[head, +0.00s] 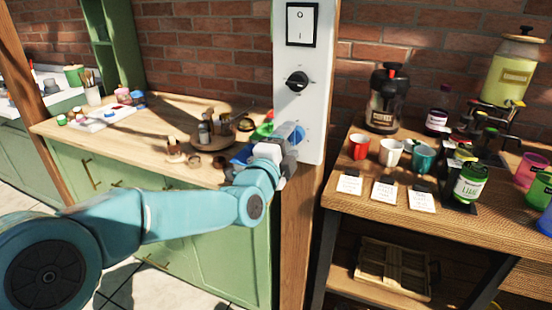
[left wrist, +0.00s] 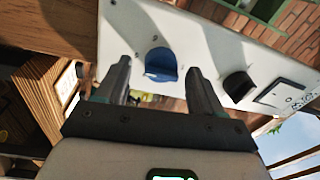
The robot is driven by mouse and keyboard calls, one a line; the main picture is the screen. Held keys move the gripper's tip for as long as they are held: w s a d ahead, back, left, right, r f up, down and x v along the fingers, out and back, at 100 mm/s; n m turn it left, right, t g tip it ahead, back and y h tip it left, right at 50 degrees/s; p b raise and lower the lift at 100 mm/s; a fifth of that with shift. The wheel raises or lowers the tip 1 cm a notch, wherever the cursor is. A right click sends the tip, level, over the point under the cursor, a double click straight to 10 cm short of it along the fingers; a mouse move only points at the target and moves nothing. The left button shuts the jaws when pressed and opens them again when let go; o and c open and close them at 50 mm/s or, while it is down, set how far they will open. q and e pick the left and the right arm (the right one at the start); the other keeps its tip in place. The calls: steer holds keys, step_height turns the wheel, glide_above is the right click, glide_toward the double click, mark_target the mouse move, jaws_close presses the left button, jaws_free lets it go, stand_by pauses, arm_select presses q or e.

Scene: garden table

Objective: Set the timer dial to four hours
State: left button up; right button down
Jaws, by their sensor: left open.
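The scale markings are too small to read, so I cannot tell which hours a dial points to. My left gripper (head: 285,146) is at the blue dial and partly covers it. In the left wrist view, the open fingers (left wrist: 158,72) stand on either side of the blue dial (left wrist: 160,64), apparently short of it. The black dial (left wrist: 238,86) lies to the right.
A wooden counter (head: 180,108) with a round tray of jars (head: 212,138) is at left. At right, a table holds a red cup (head: 359,146), several bottles, a dark pump flask (head: 387,103) and cards (head: 390,196). The front of the panel is otherwise clear.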

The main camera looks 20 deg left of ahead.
arm_select(q)
steer(key=s+a+f+b, duration=0.1)
steer(key=s, duration=1.4)
steer(key=shift+s+a+b, duration=0.15)
steer(key=shift+s+b, duration=0.1)
steer(key=shift+b, duration=0.05)
steer(key=shift+f, duration=0.1)
